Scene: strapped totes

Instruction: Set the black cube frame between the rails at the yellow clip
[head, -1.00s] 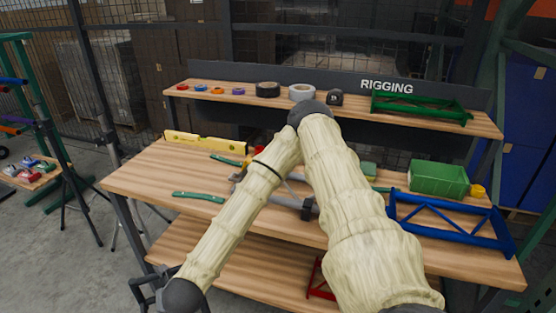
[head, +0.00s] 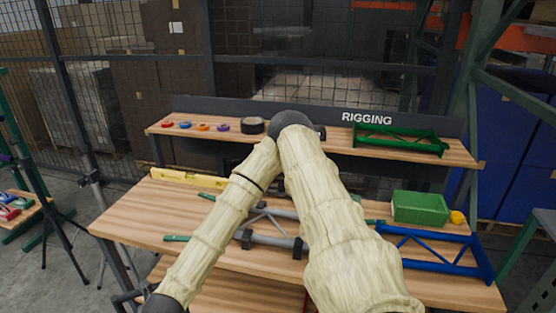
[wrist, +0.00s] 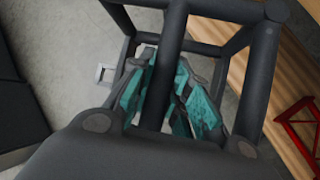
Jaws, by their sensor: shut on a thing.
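The black cube frame (wrist: 262,70) fills much of the wrist view, close to the camera. My gripper (wrist: 163,100), with teal finger pads, is shut on one of its bars. A small dark part of the frame (head: 125,302) shows at the lower left edge of the head view, off the table's left front corner. Grey rails (head: 268,238) with black blocks lie on the table, partly hidden behind my arm. I cannot make out a yellow clip on the rails; a small yellow thing (head: 457,217) sits beside the green bin.
The wooden table (head: 130,228) also holds a yellow level (head: 185,178), green-handled tools, a green bin (head: 420,208) and a blue frame (head: 440,250). A shelf behind carries tape rolls and a green frame (head: 400,140). A red frame (wrist: 298,125) shows below in the wrist view.

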